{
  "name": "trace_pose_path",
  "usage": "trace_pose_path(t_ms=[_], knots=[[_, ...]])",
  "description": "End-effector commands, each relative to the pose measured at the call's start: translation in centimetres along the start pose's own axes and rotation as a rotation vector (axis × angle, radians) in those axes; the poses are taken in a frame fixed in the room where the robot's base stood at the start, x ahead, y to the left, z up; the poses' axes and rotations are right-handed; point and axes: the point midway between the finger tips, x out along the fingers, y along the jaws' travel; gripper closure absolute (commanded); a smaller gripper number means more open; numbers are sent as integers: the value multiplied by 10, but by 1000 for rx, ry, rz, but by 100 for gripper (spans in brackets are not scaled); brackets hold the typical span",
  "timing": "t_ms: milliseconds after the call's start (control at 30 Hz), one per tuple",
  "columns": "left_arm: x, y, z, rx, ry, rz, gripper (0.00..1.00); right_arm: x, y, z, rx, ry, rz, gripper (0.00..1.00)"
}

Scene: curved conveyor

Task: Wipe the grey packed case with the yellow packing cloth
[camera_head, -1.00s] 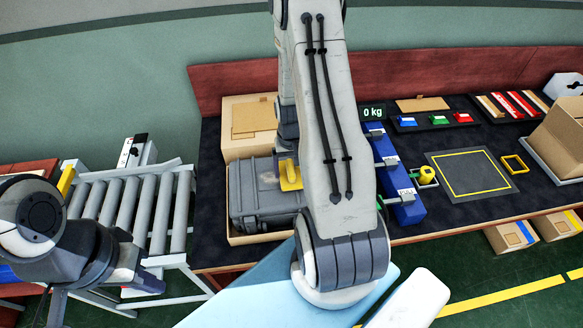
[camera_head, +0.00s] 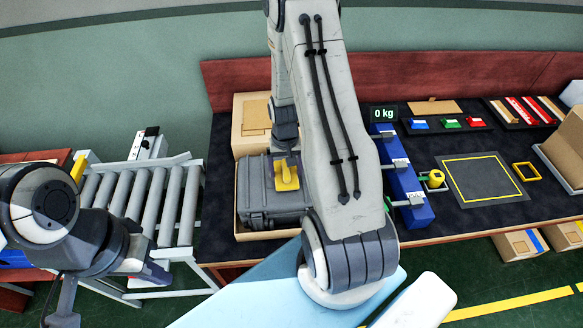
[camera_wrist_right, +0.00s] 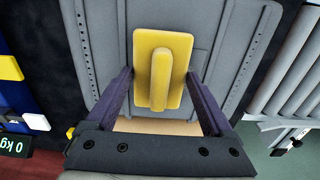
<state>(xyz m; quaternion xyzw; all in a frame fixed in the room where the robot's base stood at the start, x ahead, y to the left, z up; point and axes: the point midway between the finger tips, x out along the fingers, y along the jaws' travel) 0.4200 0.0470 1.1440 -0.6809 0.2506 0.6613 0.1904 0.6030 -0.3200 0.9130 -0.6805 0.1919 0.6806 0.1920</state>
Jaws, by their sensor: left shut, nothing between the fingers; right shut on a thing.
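The grey case (camera_head: 256,196) lies closed in an open cardboard box at the bench's left end. Its ribbed grey lid (camera_wrist_right: 105,40) fills much of the right wrist view. The yellow packing cloth (camera_head: 288,178), a flat pad with a raised grip, is on or just over the lid; contact cannot be told. My right gripper (camera_wrist_right: 163,95) is shut on the cloth (camera_wrist_right: 146,45), a finger at each side. No smudge shows on the visible lid; the part under the cloth is hidden. My left gripper (camera_head: 66,302), shut and empty, is low at the left, away from the case.
A roller conveyor (camera_head: 150,200) stands left of the bench. A cardboard box (camera_head: 251,118) is behind the case. Right of my right arm are a blue scale rack (camera_head: 410,190), a yellow tape roll (camera_head: 436,178) and a yellow-outlined mat (camera_head: 482,178).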

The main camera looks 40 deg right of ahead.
Motion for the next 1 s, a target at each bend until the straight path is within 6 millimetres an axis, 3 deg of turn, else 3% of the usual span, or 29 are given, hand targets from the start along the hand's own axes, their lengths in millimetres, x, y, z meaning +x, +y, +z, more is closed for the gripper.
trace_pose_path(t_ms=[800,1000], knots=[[-3,0,0,0,0,0,100,1,-57,0,-3,0,0,58],[-1,0,0,0,0,0,100,4,-59,0,1,0,0,58]])
